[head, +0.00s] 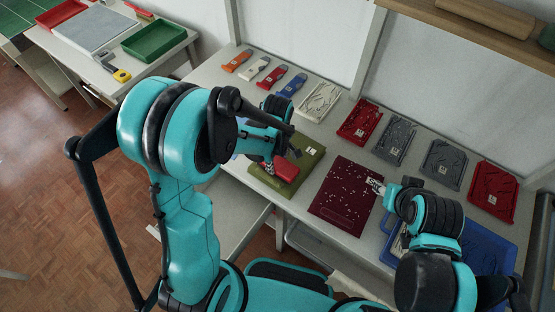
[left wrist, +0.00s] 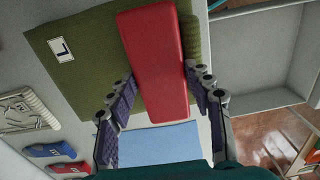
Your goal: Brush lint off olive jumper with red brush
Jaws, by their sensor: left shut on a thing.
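The olive jumper (head: 312,158) lies flat on the table, with a small white label near its upper edge. It also shows in the left wrist view (left wrist: 85,75). My left gripper (left wrist: 158,95) is shut on the red brush (left wrist: 155,50), with one finger on each long side. The brush (head: 286,171) is over the olive jumper; I cannot tell whether it touches the cloth. I make out no pale specks on the visible olive cloth. My arm hides part of the jumper in the head view. My right gripper (head: 376,186) is by the maroon jumper's right edge; its jaws are unclear.
A maroon jumper (head: 345,200) with many pale specks lies to the right. Small orange (head: 237,60), white, red and blue items line the back, followed by several flat white, red and grey pieces. A light-blue cloth (left wrist: 165,145) lies beside the olive jumper.

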